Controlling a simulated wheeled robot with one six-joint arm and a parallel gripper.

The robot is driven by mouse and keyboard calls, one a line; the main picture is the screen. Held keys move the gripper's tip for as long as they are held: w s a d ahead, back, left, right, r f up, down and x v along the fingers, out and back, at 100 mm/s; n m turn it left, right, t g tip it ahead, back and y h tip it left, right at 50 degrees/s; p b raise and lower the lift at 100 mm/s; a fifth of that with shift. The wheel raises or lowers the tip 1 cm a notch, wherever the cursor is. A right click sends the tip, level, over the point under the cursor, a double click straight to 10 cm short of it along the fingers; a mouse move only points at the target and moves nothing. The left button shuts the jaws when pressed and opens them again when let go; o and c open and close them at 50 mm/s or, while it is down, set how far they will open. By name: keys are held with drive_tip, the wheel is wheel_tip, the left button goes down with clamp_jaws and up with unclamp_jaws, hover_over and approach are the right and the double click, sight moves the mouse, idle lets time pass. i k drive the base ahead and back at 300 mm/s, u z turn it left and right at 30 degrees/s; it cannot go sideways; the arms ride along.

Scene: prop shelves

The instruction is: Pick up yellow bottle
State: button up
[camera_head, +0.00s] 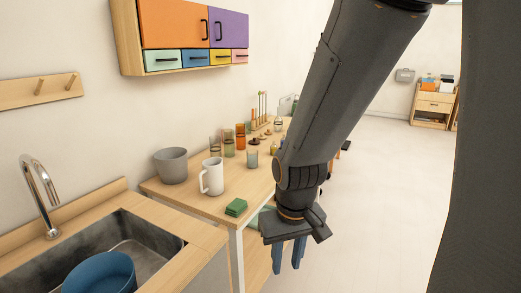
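My gripper (287,262) hangs at the end of my dark grey arm, in front of the table's right edge and pointing down. Its two blue-grey fingers stand apart, with nothing visible between them. A small yellowish thing (274,148) shows on the table just left of my arm, far beyond the gripper. It may be the yellow bottle, but it is too small and partly covered to be sure. My arm hides the table area to its right.
The wooden table (193,196) holds a grey pot (171,166), a white mug (212,177), several glasses and a green sponge stack (236,207). A sink (150,245) with a blue bowl (100,274) is at front left. Open floor (375,190) lies right of my arm.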

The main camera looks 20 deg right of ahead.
sight(274, 148)
drive_tip(key=z, duration=0.4)
drive_tip(key=i, duration=0.45)
drive_tip(key=z, duration=0.75)
drive_tip(key=i, duration=1.35)
drive_tip(key=u, duration=0.8)
